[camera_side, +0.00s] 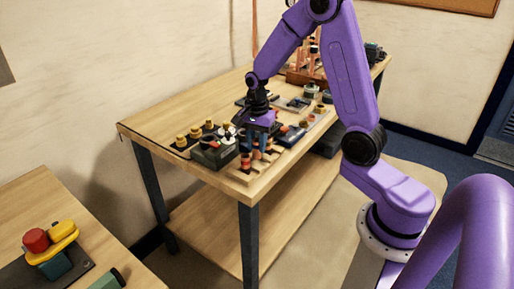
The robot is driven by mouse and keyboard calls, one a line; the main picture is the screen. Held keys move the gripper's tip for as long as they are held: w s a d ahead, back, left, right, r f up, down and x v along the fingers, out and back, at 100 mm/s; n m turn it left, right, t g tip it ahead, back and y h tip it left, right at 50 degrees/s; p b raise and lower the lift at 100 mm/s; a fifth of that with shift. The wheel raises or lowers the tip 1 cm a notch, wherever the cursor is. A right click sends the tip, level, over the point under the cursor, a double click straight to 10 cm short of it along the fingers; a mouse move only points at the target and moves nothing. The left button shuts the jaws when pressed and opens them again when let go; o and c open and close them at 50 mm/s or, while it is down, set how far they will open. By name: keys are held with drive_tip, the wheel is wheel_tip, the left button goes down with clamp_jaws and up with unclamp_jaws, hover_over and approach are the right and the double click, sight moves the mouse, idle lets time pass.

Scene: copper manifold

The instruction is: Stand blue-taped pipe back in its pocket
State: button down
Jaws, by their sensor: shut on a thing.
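My purple gripper (257,125) points down over the near right end of the wooden workbench (190,107). It is shut on a thin upright piece with blue on it, which I take as the blue-taped pipe (257,145). Its upper end is hidden by the gripper. Reddish pipe pieces (246,161) stand just below and left of it, by a low wooden block (243,177) near the bench's front corner. The pocket cannot be made out, and I cannot tell whether the pipe's lower end touches anything.
A dark green box (213,152) stands left of the gripper, with yellow-topped fittings (181,141) beyond it. Dark and grey parts (293,135) lie to the right. A rack with copper pipes (305,68) stands at the back. The bench's left part is clear.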

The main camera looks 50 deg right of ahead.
drive_tip(key=shift+f, duration=0.95)
drive_tip(key=shift+f, duration=0.15)
drive_tip(key=c, duration=0.9)
unclamp_jaws()
drive_tip(key=shift+o, duration=0.2)
